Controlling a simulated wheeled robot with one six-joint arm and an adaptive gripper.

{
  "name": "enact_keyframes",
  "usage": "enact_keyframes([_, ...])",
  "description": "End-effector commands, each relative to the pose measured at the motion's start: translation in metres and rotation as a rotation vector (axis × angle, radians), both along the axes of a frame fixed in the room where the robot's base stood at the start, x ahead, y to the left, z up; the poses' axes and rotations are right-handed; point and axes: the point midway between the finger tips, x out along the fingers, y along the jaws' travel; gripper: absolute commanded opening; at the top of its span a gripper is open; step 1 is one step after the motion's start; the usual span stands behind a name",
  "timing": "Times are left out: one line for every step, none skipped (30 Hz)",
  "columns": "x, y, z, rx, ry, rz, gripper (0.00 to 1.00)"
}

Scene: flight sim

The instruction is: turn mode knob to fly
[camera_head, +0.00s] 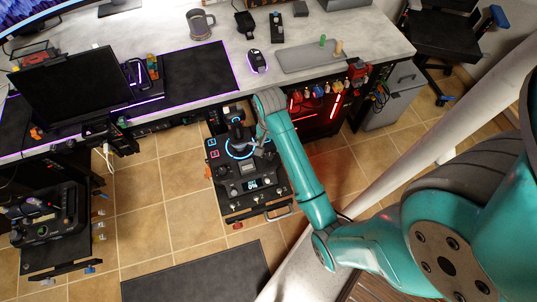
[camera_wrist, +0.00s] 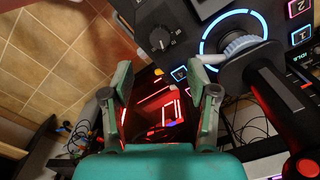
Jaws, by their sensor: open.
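A black control panel (camera_head: 252,201) with a joystick (camera_head: 238,134) on a blue-lit ring and a small lit display (camera_head: 252,185) stands below the desk. In the wrist view, a round black knob (camera_wrist: 162,38) with white dial marks sits on the panel at the top; its labels are too small to read, so I cannot tell whether it is the mode knob. My gripper (camera_wrist: 159,68) is open, its two green fingers apart and empty just below this knob in the picture, not touching it. The joystick (camera_wrist: 245,66) stands right of the fingers. In the head view my gripper is hard to make out near the joystick.
The white desk (camera_head: 205,95) lies behind the panel, with a mouse (camera_head: 257,61) and a mug (camera_head: 199,24). A red-lit computer case (camera_head: 318,112) is right of the panel. A second control unit (camera_head: 50,222) stands at left. Tiled floor (camera_head: 190,215) is open between them.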

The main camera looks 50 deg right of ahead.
Motion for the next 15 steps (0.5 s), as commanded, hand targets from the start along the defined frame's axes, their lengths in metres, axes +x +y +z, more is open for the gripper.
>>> enact_keyframes([-0.001,0.001,-0.008,0.002,0.002,0.001,0.59])
enact_keyframes([-0.001,0.001,-0.013,0.001,0.003,0.001,0.59])
enact_keyframes([-0.001,0.001,-0.02,0.001,0.003,0.001,0.59])
enact_keyframes([-0.001,0.001,-0.026,0.002,0.003,0.001,0.59])
enact_keyframes([-0.001,0.001,-0.031,0.002,0.003,0.001,0.59])
enact_keyframes([-0.001,0.001,-0.039,0.002,0.003,0.001,0.59])
enact_keyframes([-0.001,0.001,-0.044,0.001,0.003,0.001,0.59])
enact_keyframes([-0.001,0.001,-0.049,0.001,0.003,0.001,0.59])
enact_keyframes([-0.001,0.001,-0.056,0.001,0.001,0.002,0.59])
enact_keyframes([-0.001,0.001,-0.061,0.001,0.001,0.002,0.59])
enact_keyframes([-0.001,0.001,-0.065,0.001,0.001,0.002,0.59])
enact_keyframes([-0.001,0.001,-0.071,0.0,0.0,0.002,0.59])
enact_keyframes([-0.001,0.001,-0.075,0.001,0.001,0.002,0.59])
enact_keyframes([0.0,0.001,-0.079,0.0,0.0,0.002,0.59])
enact_keyframes([0.0,0.001,-0.083,0.0,0.0,0.002,0.59])
